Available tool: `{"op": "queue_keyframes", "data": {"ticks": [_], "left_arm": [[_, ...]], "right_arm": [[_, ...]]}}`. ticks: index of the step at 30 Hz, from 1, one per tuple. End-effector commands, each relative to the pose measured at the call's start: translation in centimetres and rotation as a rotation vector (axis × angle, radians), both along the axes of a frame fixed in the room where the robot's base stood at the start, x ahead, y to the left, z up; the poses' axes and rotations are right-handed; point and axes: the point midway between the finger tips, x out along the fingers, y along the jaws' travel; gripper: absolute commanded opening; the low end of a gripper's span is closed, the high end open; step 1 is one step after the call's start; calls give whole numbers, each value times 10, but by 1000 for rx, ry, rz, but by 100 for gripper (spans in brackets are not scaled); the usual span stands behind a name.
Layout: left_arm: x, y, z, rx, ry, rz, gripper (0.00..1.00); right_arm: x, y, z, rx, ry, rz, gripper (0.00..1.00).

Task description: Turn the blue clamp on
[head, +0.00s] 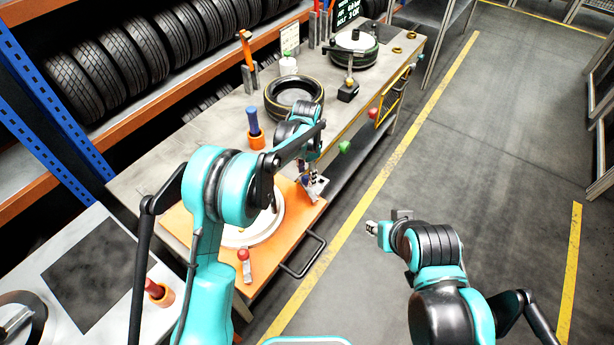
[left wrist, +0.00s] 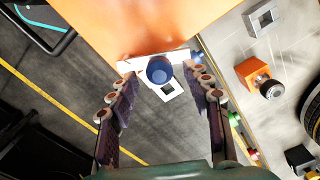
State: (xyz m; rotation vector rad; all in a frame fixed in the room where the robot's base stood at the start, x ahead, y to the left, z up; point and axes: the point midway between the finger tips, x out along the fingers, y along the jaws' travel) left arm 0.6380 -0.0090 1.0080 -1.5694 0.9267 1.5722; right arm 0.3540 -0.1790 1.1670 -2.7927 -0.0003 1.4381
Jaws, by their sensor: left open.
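The blue clamp shows in the left wrist view as a round blue knob (left wrist: 159,70) at the edge of the orange board (left wrist: 135,25). A white plate with a dark square (left wrist: 168,91) shows beside the knob. My left gripper (head: 315,184) is at the right edge of the orange board in the head view and largely hides the clamp there. In the left wrist view its fingers (left wrist: 161,95) are spread on both sides of the knob, apart from it. My right gripper (head: 374,229) is over the floor, away from the bench; its finger opening is unclear.
A red-knobbed clamp (head: 244,256) sits on the board's near side. A blue-handled tool stands in an orange holder (head: 257,142) behind. A tyre (head: 271,103) lies farther along the bench. A black handle (head: 309,262) juts from the board. The floor at right is clear.

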Motion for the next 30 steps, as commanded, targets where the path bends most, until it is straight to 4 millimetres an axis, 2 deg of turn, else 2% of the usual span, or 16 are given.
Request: {"op": "queue_keyframes", "data": {"ticks": [5, 13, 14, 19, 30], "left_arm": [[0, 0, -16, 0, 0, 1, 49], [0, 0, -18, 0, 0, 1, 49], [0, 0, -18, 0, 0, 1, 47], [0, 0, -18, 0, 0, 1, 2], [-1, 2, -18, 0, 0, 31, 0]], "right_arm": [[0, 0, -2, 0, 0, 0, 35], [0, 0, -2, 0, 0, 0, 35], [0, 0, -2, 0, 0, 0, 35], [0, 0, -2, 0, 0, 0, 35], [0, 0, -4, 0, 0, 0, 35]]}}
